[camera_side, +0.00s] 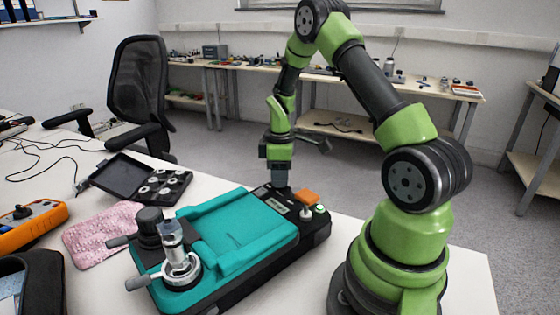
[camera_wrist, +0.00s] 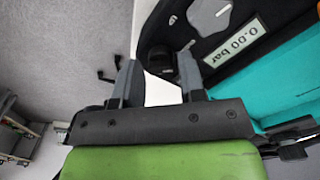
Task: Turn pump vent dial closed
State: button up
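The pump (camera_side: 245,235) is a teal case on a black base, lying on the white table. In the wrist view its black end panel has a display (camera_wrist: 239,40) reading 0.00 bar. A small dark knob (camera_wrist: 160,62), possibly the vent dial, shows between my fingertips, nearer the right finger; I cannot tell whether they touch. A light grey part (camera_wrist: 209,15) lies beyond the display. My gripper (camera_side: 281,186) points down over the pump's far end; its fingers are apart in the wrist view (camera_wrist: 160,66). In the side view it hides the panel area behind it.
A metal cylinder fitting (camera_side: 178,255) stands at the pump's near end. A black case (camera_side: 125,177), pink cloth (camera_side: 100,235) and orange meter (camera_side: 30,222) lie left.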

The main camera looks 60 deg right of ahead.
notch_tip(320, 180, up, 9)
dwell(0.3)
jog(key=s+a+r+m+t, duration=0.2)
jog(key=a+r+m+t, duration=0.15)
jog(key=a+r, duration=0.75)
jog(key=s+a+r+m+t+y, duration=0.2)
jog(key=s+a+r+m+t, duration=0.1)
jog(key=s+a, duration=0.7)
jog(key=shift+s+r+m+t, duration=0.4)
jog(key=shift+s+m, duration=0.3)
jog(key=shift+m, duration=0.45)
jog(key=shift+o, duration=0.4)
